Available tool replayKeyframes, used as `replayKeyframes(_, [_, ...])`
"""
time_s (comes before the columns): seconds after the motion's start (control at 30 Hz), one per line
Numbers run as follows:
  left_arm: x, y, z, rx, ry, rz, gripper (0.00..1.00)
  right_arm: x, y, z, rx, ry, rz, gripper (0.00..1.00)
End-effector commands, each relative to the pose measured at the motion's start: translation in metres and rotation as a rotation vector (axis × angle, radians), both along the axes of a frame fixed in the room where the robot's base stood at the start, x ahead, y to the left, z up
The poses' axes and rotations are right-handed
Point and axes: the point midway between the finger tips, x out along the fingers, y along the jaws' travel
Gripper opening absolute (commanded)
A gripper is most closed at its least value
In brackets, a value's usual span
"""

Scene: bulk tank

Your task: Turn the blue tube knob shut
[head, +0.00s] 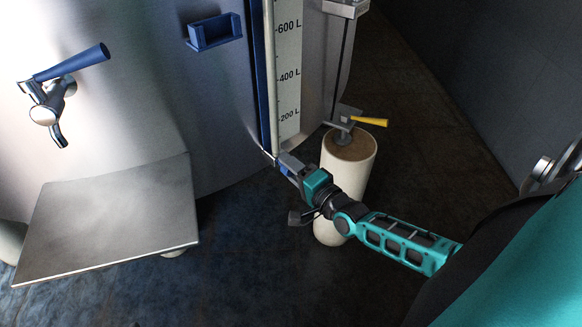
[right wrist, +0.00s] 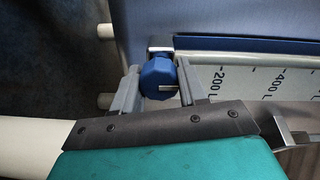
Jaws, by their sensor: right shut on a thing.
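The blue knob (right wrist: 157,73) sits at the lower end of the level gauge in the right wrist view, with a pale slot or mark on its face. My right gripper (right wrist: 160,82) has one finger on each side of the knob and is shut on it. In the head view my right gripper (head: 281,160) is at the foot of the blue gauge strip (head: 263,85), and it hides the knob there. My left gripper is in neither view.
The white litre scale (head: 289,75) runs up beside the blue strip. A cream post (head: 347,165) with a yellow-handled valve (head: 370,121) stands close to my right arm. A blue-handled tap (head: 72,62), a blue bracket (head: 213,33) and a metal plate (head: 105,220) are left.

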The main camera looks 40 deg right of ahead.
Motion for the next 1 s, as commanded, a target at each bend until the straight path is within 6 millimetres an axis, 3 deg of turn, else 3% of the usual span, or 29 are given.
replayKeyframes(0.6, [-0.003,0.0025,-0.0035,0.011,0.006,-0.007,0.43,0.0002,-0.0007,0.0,0.039,0.004,0.0,0.12])
replayKeyframes(0.63, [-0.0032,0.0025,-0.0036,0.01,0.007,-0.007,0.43,0.0002,-0.0007,0.0,0.039,0.004,0.0,0.45])
replayKeyframes(0.87, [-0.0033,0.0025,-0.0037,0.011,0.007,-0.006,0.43,0.0001,-0.0004,0.0001,0.038,0.004,0.0,0.67])
replayKeyframes(1.0, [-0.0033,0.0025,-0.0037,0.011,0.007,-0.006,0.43,0.0001,-0.0002,0.0,0.037,0.004,0.0,0.67])
